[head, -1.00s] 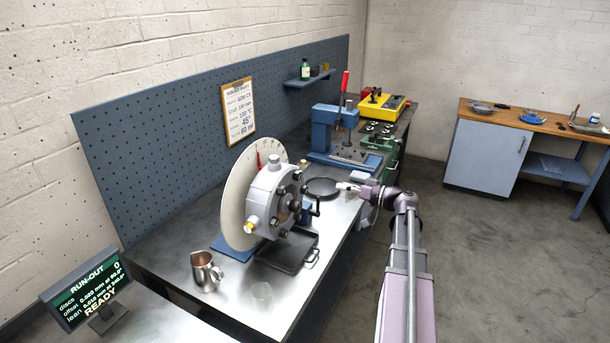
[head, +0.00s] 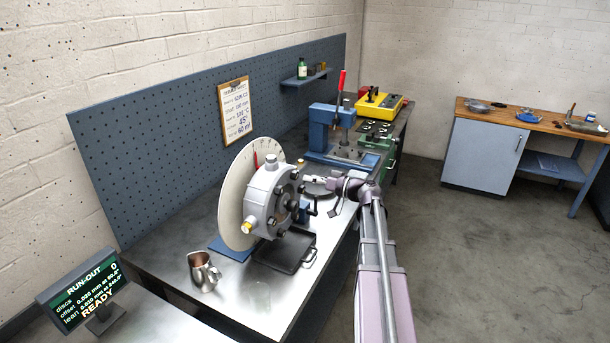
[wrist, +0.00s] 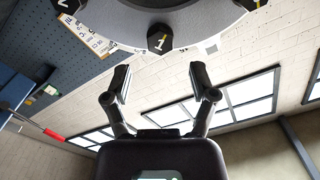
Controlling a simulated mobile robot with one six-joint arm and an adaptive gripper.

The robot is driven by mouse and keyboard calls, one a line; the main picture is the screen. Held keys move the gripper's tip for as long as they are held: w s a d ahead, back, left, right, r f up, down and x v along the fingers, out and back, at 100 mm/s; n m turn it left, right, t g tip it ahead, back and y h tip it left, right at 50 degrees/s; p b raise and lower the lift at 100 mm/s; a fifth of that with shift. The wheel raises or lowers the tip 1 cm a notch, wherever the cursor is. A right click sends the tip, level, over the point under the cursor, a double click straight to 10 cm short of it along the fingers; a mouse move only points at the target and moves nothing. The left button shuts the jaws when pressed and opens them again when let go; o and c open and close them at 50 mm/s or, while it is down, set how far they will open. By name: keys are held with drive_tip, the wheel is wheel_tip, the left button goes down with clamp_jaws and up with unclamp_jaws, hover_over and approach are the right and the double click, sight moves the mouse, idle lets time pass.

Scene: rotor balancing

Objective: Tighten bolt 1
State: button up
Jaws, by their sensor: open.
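The grey rotor housing (head: 262,207) stands upright on the bench in front of a large pale dial disc (head: 232,200). Several dark bolts ring its face, and their numbers are too small to read in the head view. In the wrist view, the dark bolt marked 1 (wrist: 160,38) sits at the rotor's edge, just beyond the space between my fingertips. A bolt marked 2 (wrist: 66,5) is at the upper left. My gripper (wrist: 159,80) is open and empty, apart from bolt 1. In the head view, my gripper (head: 312,182) is right of the rotor.
A black tray (head: 284,255) lies below the rotor, and a metal jug (head: 203,270) stands at the front. A blue press (head: 322,128) with a red handle and a yellow box (head: 383,106) are farther back. The run-out display (head: 85,291) reads READY.

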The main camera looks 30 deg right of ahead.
sight(297, 175)
drive_tip(key=shift+x, duration=2.15)
